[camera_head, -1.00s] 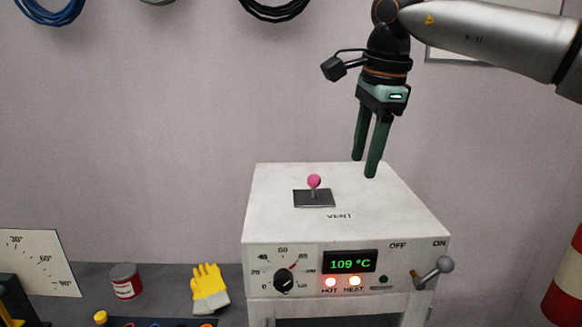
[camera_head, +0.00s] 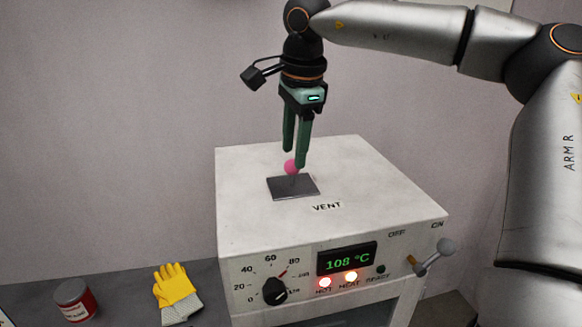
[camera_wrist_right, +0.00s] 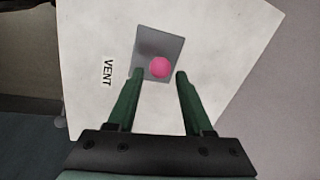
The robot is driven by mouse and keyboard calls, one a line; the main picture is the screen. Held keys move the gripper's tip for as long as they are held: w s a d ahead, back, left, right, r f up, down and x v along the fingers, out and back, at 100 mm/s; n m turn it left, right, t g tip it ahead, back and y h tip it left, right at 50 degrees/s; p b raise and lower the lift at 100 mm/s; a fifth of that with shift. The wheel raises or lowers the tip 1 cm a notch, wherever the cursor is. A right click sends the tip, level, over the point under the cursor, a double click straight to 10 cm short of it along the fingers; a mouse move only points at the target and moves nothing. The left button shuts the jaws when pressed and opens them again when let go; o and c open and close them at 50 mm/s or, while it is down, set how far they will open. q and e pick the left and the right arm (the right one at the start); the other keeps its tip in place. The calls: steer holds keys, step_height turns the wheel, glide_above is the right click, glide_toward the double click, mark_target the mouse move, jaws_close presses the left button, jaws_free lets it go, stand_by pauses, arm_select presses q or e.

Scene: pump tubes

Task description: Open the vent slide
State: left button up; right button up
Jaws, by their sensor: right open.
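The vent slide is a dark grey plate (camera_head: 293,187) on top of a white heater box (camera_head: 250,215), with a pink ball knob (camera_head: 291,167) standing on it. The word VENT is printed beside the plate. My right gripper (camera_head: 295,160) points down over the plate, its fingertips close to the knob. In the right wrist view the pink knob (camera_wrist_right: 160,67) lies just beyond the tips of the open right gripper (camera_wrist_right: 160,75), between their lines. I cannot tell whether a finger touches it. My left gripper is not in view.
The box front has a dial (camera_head: 274,291), a display (camera_head: 347,258) reading 108 °C, lit HOT and HEAT lamps, and a lever (camera_head: 435,257) at the right. A yellow glove (camera_head: 174,287) and a red can (camera_head: 75,300) are on the bench at left.

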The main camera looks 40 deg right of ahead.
mark_target(292, 160)
steer(key=f, duration=0.2)
steer(key=w+f, duration=0.1)
steer(key=f, duration=0.2)
steer(key=shift+d, duration=0.15)
jaws_close()
steer(key=shift+r, duration=0.1)
stand_by(1.2)
